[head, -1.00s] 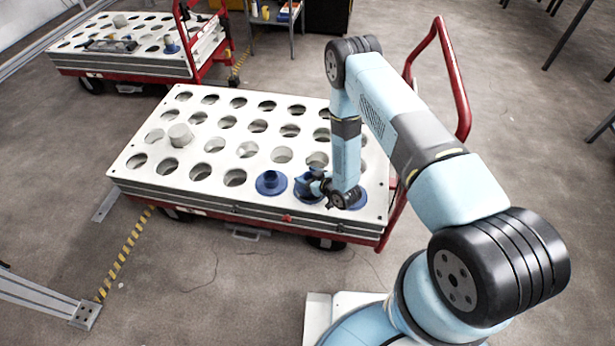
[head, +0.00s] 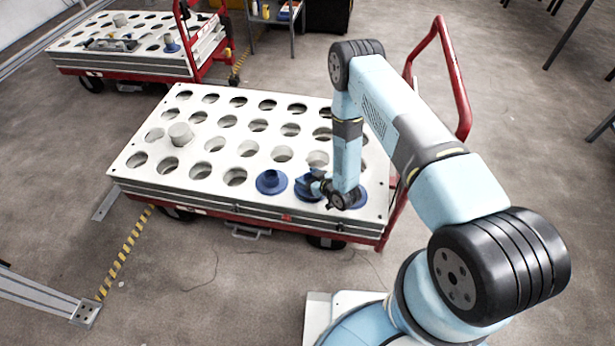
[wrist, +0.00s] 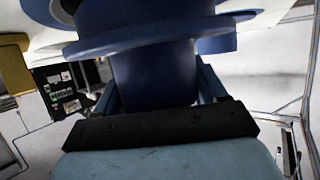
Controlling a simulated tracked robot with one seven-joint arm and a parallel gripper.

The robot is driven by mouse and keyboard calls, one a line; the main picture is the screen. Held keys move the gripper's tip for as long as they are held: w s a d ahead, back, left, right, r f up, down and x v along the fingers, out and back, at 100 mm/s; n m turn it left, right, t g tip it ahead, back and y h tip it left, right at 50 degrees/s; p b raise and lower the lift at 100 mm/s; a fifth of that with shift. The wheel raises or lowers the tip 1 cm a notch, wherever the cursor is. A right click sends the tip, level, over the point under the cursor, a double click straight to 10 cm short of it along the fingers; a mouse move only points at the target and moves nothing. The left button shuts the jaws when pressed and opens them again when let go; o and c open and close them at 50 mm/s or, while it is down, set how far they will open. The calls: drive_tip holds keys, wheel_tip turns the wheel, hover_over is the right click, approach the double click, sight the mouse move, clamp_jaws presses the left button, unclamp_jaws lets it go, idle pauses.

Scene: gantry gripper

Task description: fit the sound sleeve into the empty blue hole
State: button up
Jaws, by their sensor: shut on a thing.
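My gripper (head: 316,184) is shut on a blue flanged sleeve (head: 304,182) at the front right of the white cart top. In the wrist view the sleeve's blue tube (wrist: 155,75) sits between the jaws, with a wide blue flange beyond it. Blue shows around and below the held sleeve in the head view; I cannot tell whether it is seated or just above the hole. Another blue sleeve (head: 270,181) stands upright in a hole to its left. A blue ring (head: 357,197) to the right is partly hidden by my wrist.
The white cart top (head: 200,195) has rows of round holes. A grey-white cylinder (head: 180,134) stands at its left. A red handle (head: 455,80) rises at the right, behind my arm. A second cart (head: 130,62) stands at the back left.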

drive_tip(key=shift+f, duration=0.45)
drive_tip(key=o, duration=1.3)
drive_tip(key=shift+c, duration=0.2)
drive_tip(key=v, duration=1.3)
drive_tip(key=shift+s+d, duration=0.25)
drive_tip(key=shift+d, duration=0.05)
drive_tip(key=shift+w+r, duration=0.1)
